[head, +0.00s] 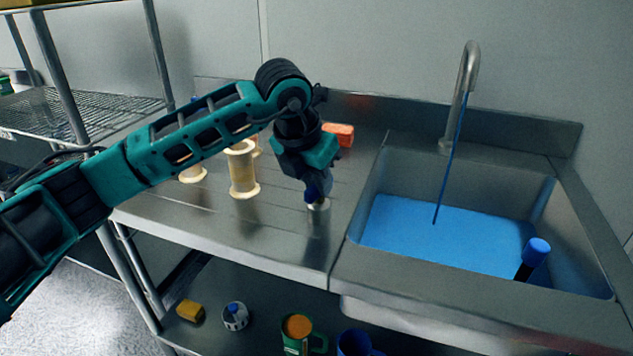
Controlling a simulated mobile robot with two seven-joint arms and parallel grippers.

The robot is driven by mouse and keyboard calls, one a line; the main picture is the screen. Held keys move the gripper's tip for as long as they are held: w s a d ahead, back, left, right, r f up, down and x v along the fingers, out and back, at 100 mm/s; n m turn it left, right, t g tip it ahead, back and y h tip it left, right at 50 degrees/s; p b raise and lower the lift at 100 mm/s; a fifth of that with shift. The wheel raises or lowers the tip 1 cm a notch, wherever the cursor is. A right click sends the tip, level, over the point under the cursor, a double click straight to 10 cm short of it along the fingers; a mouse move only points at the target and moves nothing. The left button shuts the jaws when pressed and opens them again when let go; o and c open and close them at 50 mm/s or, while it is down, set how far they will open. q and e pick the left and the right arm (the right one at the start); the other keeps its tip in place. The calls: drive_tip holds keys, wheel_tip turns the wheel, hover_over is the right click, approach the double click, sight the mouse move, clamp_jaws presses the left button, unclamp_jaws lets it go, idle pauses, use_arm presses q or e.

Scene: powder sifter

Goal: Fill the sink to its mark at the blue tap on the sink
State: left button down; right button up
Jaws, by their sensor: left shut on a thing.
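The sink (584,240) is at the right with blue liquid (440,232) covering its floor. A thin blue stream falls into it from the curved metal spout (467,75). A black post with a blue cap (537,250) stands in the sink at the right; no fill mark can be made out. My left gripper (313,187) points down and is shut on the blue tap (318,204), whose short metal base stands on the counter left of the basin. The gripper hides most of its blue top. My right gripper is out of view.
Pale spool-shaped holders (243,170) and an orange block (339,133) stand on the metal counter (255,230) near my left arm. A wire rack (75,108) is at the left. The lower shelf holds a yellow block (190,311), a green mug (297,335) and a blue mug (355,343).

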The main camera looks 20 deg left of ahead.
use_arm(q)
drive_tip(key=shift+f+n+y+b, duration=0.2)
drive_tip(key=shift+n+y+b, duration=0.25)
drive_tip(key=shift+n, duration=0.75)
drive_tip(key=shift+s+n, duration=0.1)
drive_tip(key=shift+n, duration=0.2)
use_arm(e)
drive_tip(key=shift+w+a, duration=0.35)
use_arm(q)
drive_tip(key=shift+d+y, duration=0.1)
drive_tip(key=shift+y, duration=0.15)
drive_tip(key=c, duration=1.1)
unclamp_jaws()
drive_tip(key=shift+o, duration=0.2)
drive_tip(key=shift+r, duration=0.15)
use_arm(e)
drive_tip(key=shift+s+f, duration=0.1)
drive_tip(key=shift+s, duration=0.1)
use_arm(q)
drive_tip(key=v, duration=1.2)
drive_tip(key=shift+s+r+p, duration=0.15)
drive_tip(key=shift+r+p, duration=0.25)
drive_tip(key=shift+p, duration=0.05)
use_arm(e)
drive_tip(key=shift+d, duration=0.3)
